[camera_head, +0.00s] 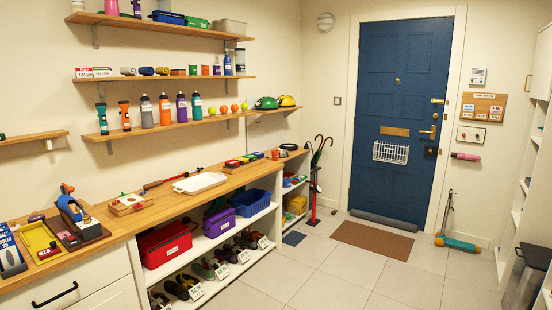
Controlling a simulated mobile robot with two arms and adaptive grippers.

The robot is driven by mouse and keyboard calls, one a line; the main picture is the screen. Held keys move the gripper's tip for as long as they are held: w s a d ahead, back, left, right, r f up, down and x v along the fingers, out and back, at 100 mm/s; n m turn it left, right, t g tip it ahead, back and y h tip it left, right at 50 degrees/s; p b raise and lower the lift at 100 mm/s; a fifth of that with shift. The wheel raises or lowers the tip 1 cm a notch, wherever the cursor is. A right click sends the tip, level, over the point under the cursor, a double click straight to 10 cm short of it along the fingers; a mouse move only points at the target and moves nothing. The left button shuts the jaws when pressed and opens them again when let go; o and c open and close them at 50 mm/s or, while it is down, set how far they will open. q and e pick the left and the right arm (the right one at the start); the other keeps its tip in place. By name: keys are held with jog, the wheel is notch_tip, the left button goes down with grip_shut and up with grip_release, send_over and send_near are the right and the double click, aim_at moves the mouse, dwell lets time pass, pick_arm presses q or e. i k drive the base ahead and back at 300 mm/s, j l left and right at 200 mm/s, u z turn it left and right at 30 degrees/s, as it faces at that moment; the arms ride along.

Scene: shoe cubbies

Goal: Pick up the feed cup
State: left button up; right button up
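No object is clearly readable as the feed cup. Small cup-like things stand on the middle wall shelf: an orange one (205,70), a purple one (217,70) and a green one (193,70). A small reddish-orange cup-like thing (275,155) stands at the far end of the wooden counter (235,181). I cannot tell which of these, if any, is the feed cup. Neither of my grippers is in view.
Cubbies under the counter hold a red bin (164,243), a purple bin (219,221), a blue basket (250,203) and shoes. A white tray (200,183) lies on the counter. A scooter (456,241) stands right of the blue door (400,110). The tiled floor (330,268) is mostly clear.

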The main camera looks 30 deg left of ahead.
aim_at(275, 154)
jog(key=i+j+u, duration=0.25)
jog(key=i, duration=0.9)
jog(key=i+u, duration=0.3)
jog(key=i, duration=2.95)
jog(key=i+l+u, duration=0.1)
jog(key=i+u, duration=0.4)
jog(key=i+l+u, duration=0.3)
jog(key=i+u, duration=0.15)
jog(key=i+l+u, duration=0.5)
